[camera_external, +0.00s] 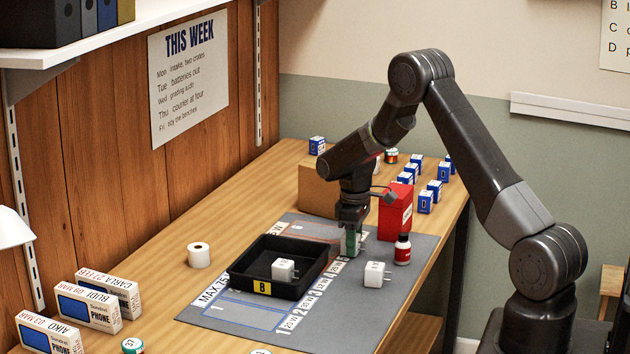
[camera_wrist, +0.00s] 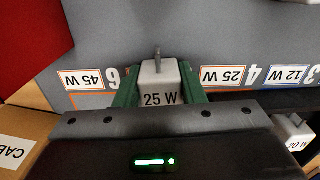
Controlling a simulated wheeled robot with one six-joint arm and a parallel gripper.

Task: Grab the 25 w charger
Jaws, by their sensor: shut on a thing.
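The 25 W charger (camera_wrist: 159,86) is a small white block with a metal prong and "25 W" printed on its face. In the wrist view it sits between the two green fingers of my gripper (camera_wrist: 158,88), which are shut on it. In the external view my gripper (camera_external: 351,243) points down at the grey mat, just right of the black tray; the charger is hidden there by the fingers. I cannot tell whether the charger is touching the mat.
The black tray (camera_external: 238,268) marked B holds a white charger (camera_external: 285,269). Another white charger (camera_external: 376,274) stands on the grey mat (camera_external: 335,318).

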